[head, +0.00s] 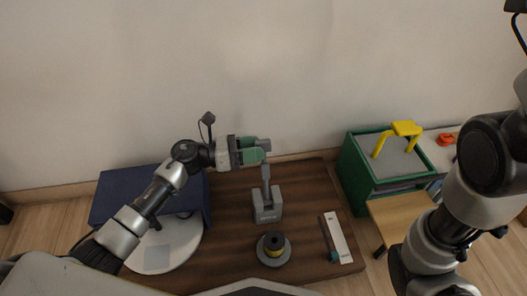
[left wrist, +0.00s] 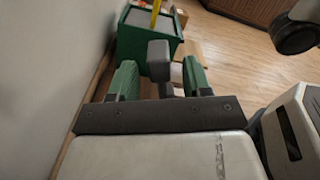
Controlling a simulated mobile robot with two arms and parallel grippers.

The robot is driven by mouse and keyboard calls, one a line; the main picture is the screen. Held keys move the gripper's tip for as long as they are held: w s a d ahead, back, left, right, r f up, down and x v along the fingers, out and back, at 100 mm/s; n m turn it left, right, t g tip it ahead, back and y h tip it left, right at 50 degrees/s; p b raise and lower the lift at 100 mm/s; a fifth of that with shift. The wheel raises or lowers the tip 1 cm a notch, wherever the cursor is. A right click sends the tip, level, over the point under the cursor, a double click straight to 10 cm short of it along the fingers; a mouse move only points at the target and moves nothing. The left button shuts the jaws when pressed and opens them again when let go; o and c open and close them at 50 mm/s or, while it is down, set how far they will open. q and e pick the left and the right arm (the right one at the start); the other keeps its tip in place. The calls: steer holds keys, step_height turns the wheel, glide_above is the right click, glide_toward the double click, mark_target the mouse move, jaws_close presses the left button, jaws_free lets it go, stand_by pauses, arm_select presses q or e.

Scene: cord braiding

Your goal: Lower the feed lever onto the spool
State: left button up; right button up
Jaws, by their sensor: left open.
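The grey feed lever (head: 266,175) stands upright from its grey base block (head: 267,205) on the dark wooden table. The spool (head: 274,245), dark with a yellow band, sits on a grey disc in front of the block, apart from the lever. My left gripper (head: 257,150), with green fingers, is open at the lever's top end. In the left wrist view the lever's grey head (left wrist: 159,58) shows between the two spread fingers, with gaps to both sides. I cannot tell exactly how deep it sits between them. My right gripper is out of view.
A blue box (head: 135,190) and a round white plate (head: 165,250) lie left. A white strip and a dark green-ended tool (head: 332,250) lie right of the spool. A green bin (head: 358,175) with a yellow handle stands right of the table. The wall is close behind.

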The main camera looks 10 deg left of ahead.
arm_select(q)
steer(key=shift+b+x, duration=0.3)
steer(key=shift+x, duration=1)
jaws_close()
